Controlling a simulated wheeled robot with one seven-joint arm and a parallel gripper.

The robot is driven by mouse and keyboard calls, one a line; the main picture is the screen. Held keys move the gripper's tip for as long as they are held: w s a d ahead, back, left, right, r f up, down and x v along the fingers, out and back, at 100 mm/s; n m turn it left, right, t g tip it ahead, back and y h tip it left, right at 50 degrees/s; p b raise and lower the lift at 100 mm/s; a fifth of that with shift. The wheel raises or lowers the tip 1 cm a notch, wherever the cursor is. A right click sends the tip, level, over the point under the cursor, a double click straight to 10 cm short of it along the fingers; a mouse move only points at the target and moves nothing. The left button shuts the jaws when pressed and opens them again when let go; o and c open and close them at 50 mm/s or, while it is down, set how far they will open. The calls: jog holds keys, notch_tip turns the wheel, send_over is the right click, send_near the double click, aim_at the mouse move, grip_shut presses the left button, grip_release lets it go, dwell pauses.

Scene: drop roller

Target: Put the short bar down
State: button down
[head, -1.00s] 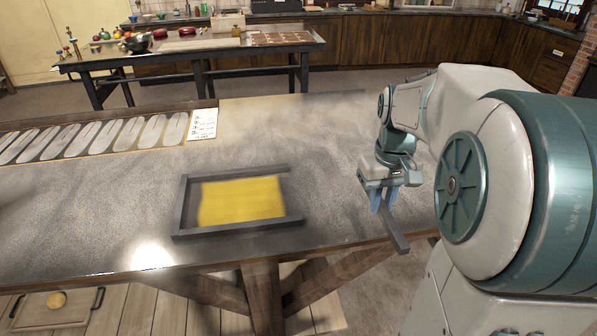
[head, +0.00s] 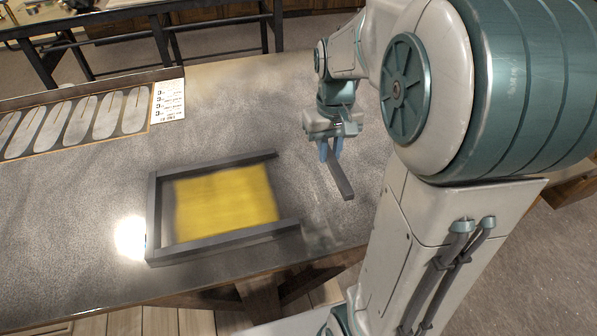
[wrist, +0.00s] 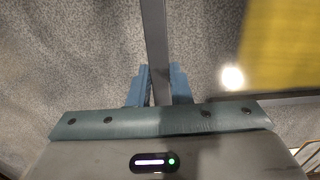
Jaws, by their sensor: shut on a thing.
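The short bar (head: 339,178) is a dark grey straight piece. My gripper (head: 330,150) is shut on it with blue fingers, to the right of the yellow slab in the head view. In the wrist view the bar (wrist: 156,50) runs up from between my gripper's two fingers (wrist: 158,84). The bar appears held above the grey table (head: 235,115); the exact gap cannot be told. Dark bars (head: 153,215) edge the yellow slab (head: 222,200) on its left, far and near sides. The slab's right side has no bar.
A board of pale oval shapes (head: 75,128) lies at the table's far left, with a printed card (head: 168,100) at its end. The table's near edge is close below the framed slab. Bare table lies beyond the frame.

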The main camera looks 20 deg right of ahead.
send_over(299, 185)
notch_tip(299, 185, down, 4)
jog(key=shift+r+p, duration=0.1)
jog(key=shift+p, duration=0.3)
jog(key=shift+f, duration=2.05)
jog(key=shift+w+f, duration=0.1)
jog(key=c, duration=1.7)
grip_release()
jog(key=shift+f, duration=0.15)
jog(key=shift+c, duration=0.2)
jog(key=o, duration=0.4)
notch_tip(299, 185, up, 12)
jog(key=s+t, duration=0.1)
jog(key=s, duration=0.4)
jog(key=s+t, duration=0.1)
jog(key=s, duration=0.3)
jog(key=s+t, duration=0.1)
jog(key=s, duration=0.4)
jog(key=shift+s+f, duration=0.35)
